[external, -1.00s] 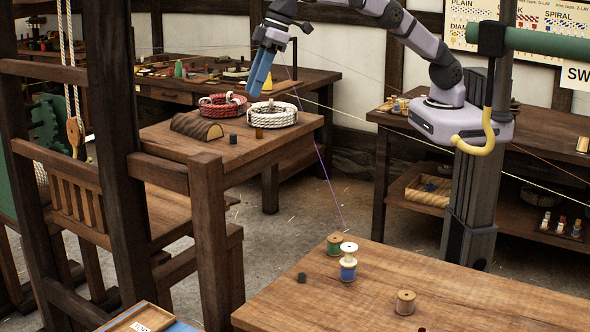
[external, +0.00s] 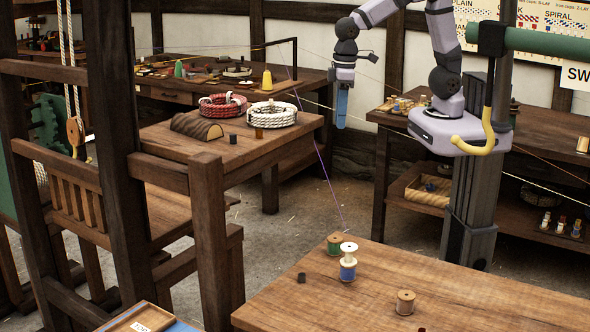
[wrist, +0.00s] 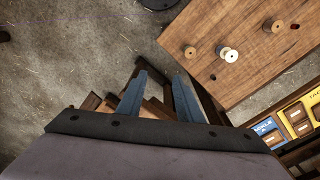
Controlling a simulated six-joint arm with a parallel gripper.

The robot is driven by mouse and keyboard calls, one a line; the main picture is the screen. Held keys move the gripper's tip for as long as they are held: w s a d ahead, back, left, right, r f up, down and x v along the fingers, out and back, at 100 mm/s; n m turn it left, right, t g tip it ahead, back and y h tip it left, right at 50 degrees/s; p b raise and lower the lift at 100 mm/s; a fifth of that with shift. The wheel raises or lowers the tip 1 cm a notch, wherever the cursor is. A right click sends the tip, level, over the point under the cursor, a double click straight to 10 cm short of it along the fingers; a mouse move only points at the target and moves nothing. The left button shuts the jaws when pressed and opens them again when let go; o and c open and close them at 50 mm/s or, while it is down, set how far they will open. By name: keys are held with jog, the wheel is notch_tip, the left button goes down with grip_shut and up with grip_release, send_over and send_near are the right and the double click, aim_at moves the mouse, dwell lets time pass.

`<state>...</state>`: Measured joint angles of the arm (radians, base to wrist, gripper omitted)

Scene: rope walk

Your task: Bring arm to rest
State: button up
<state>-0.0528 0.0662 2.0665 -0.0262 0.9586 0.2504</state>
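My gripper (external: 342,108) hangs pointing down in the open space between the small wooden stand and the right-hand shelf. In the wrist view its two blue fingers (wrist: 158,95) are spread apart with nothing between them, so it is open and empty. Below it the wrist view shows the floor and part of the wooden frame. My arm rises from its base on the dark column and bends over to the left.
A coil of white rope (external: 272,114) and a red one (external: 222,105) lie on the stand (external: 240,150). The front table (external: 450,305) holds a green spool (external: 334,244), a blue-and-white spool (external: 348,262) and a wooden spool (external: 405,302). Thin strings cross behind my gripper.

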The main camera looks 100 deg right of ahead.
jog(key=s+d+f+n+b, duration=0.1)
jog(key=s+f+n+b, duration=0.1)
jog(key=s+f, duration=0.7)
jog(key=s, duration=0.3)
jog(key=shift+f+g, duration=0.3)
jog(key=shift+o, duration=0.5)
jog(key=shift+s+d+f, duration=0.1)
jog(key=shift+s, duration=0.05)
jog(key=m+t+b, duration=0.2)
jog(key=t+b, duration=0.2)
jog(key=b, duration=1.8)
send_near(302, 274)
jog(key=f, duration=0.1)
jog(key=shift+h, duration=0.4)
jog(key=shift+a+p+x, duration=0.15)
jog(key=shift+p+x, duration=0.5)
jog(key=shift+x, duration=1.25)
jog(key=shift+a+p+x, duration=0.15)
jog(key=shift+p+x, duration=0.5)
jog(key=shift+x, duration=1.2)
grip_shut()
